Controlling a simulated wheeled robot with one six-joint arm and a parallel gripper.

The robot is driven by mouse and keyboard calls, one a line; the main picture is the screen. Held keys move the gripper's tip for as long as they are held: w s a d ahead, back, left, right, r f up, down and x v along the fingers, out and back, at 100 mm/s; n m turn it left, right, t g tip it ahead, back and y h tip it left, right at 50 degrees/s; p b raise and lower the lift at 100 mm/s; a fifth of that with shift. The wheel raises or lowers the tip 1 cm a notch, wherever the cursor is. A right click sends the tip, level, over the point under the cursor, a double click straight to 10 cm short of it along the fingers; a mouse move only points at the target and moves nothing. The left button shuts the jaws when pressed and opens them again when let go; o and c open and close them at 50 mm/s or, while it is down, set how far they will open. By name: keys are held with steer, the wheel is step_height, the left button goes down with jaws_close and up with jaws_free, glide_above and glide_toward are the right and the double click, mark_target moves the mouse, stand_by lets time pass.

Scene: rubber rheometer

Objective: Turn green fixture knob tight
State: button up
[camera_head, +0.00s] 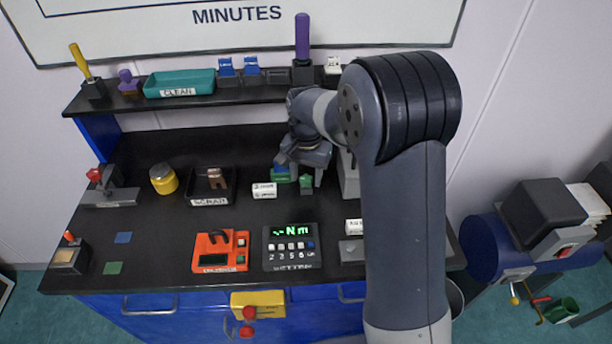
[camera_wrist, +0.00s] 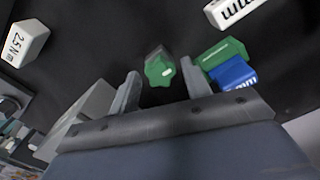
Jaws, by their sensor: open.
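The green fixture knob (camera_wrist: 160,69) is a lobed knob with a small pale mark, seated on a dark body. In the wrist view it lies between and just beyond the fingertips of my gripper (camera_wrist: 160,85), which is open and empty. The fingers do not visibly touch it. In the head view the green knob (camera_head: 306,183) shows on the black bench just below my gripper (camera_head: 302,172), which points down over it. My arm hides part of the bench to the right.
A green block (camera_wrist: 224,52) and a blue block (camera_wrist: 233,74) sit close to the right finger. White labelled blocks (camera_head: 264,190) stand nearby. A keypad unit with a green display (camera_head: 290,246) and an orange device (camera_head: 220,250) stand in front.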

steer(key=n, duration=1)
steer(key=shift+n, duration=0.4)
steer(key=shift+c, duration=0.5)
steer(key=c, duration=0.7)
steer(key=m, duration=0.4)
steer(key=shift+m, duration=0.4)
steer(key=shift+c, duration=0.2)
steer(key=m, duration=0.4)
steer(key=shift+m, duration=0.3)
